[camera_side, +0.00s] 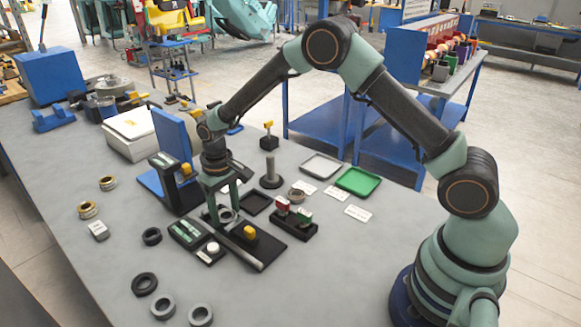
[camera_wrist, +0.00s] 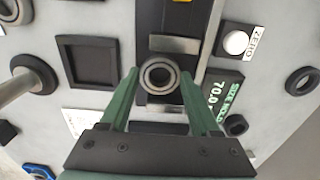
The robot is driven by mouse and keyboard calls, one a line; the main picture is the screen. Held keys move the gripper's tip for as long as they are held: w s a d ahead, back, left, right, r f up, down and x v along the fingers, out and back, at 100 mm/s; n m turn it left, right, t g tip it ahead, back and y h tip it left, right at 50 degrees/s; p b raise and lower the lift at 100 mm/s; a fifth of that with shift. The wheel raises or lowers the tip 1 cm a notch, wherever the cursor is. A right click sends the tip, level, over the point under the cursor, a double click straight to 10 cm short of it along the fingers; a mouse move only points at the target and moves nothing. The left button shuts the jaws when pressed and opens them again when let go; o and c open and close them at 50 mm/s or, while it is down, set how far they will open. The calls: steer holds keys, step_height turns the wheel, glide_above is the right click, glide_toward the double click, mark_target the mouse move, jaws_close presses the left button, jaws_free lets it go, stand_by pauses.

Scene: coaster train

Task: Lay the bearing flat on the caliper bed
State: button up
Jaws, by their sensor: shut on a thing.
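The bearing (camera_wrist: 158,77) is a grey metal ring with a dark hole, and it also shows in the side view (camera_side: 226,215). My gripper (camera_wrist: 158,74) has its two green fingers on either side of the bearing and is shut on it; the fingers point down in the side view (camera_side: 224,207). The caliper bed (camera_wrist: 160,20) is a long black base, seen also in the side view (camera_side: 262,246). The bearing lies flat-on between the two metal caliper jaws in the wrist view, over the bed. Whether it touches the bed cannot be told.
A green readout (camera_wrist: 222,102) and white ZERO button (camera_wrist: 236,42) stand beside the bed. A black square tray (camera_wrist: 91,62) and a post (camera_side: 270,172) are near. A blue stand (camera_side: 175,140) rises behind my gripper. Several loose rings (camera_side: 144,284) lie at front left.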

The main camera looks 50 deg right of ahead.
steer(key=shift+f, duration=0.15)
steer(key=o, duration=1.4)
steer(key=shift+o, duration=0.2)
steer(key=s+d+r+t, duration=0.1)
steer(key=s+d+r, duration=0.15)
steer(key=r, duration=0.85)
steer(key=s+d+r+t, duration=0.1)
steer(key=s+r, duration=0.3)
steer(key=r, duration=0.7)
steer(key=s+d+r+t, duration=0.1)
steer(key=s+d+t, duration=0.2)
steer(key=s, duration=1)
steer(key=shift+s+d+r+t, duration=0.25)
steer(key=shift+d+r+t, duration=0.1)
steer(key=shift+d, duration=0.35)
